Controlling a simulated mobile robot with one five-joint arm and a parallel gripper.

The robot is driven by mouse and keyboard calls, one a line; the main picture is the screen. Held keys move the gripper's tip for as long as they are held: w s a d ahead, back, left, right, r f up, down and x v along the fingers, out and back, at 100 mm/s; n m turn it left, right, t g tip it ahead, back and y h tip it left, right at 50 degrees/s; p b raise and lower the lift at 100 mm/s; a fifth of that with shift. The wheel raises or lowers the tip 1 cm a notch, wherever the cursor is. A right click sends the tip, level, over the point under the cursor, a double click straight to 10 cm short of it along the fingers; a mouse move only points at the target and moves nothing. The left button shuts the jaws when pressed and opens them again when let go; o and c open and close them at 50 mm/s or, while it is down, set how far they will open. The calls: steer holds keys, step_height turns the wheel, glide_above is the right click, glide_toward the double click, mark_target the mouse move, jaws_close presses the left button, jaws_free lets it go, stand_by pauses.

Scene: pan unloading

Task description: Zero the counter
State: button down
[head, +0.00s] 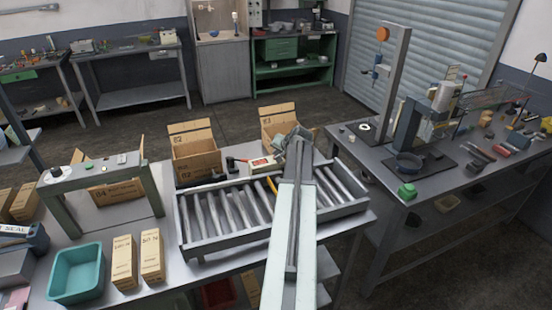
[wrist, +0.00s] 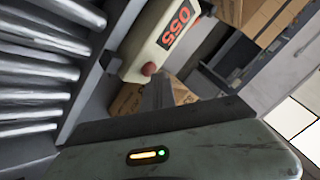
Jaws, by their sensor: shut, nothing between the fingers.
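The counter (wrist: 160,40) is a cream box at the top of the wrist view. Its red display (wrist: 176,29) lies rotated and seems to read 055. A small red-brown knob (wrist: 149,69) shows at its lower end. My gripper (wrist: 157,82) is shut and empty, its tip close by the knob; I cannot tell whether they touch. In the head view the counter (head: 262,163) shows as a small cream and red box behind the roller conveyor, just left of my gripper (head: 293,137).
The roller conveyor (head: 187,228) lies below my arm on the table, with open cardboard boxes (head: 197,160) behind it. A teal bin (head: 77,272) and upright cartons (head: 124,262) stand at the front left. A second bench (head: 432,184) with equipment stands right.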

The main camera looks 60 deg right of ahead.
steer(key=shift+f+b, duration=0.3)
steer(key=shift+f, duration=0.05)
steer(key=shift+r, duration=0.1)
stand_by(0.4)
steer(key=shift+r+p, duration=0.8)
steer(key=shift+p, duration=0.1)
steer(key=shift+w, duration=0.1)
step_height(320, 180, up, 5)
steer(key=p, duration=0.5)
steer(key=shift+r, duration=0.1)
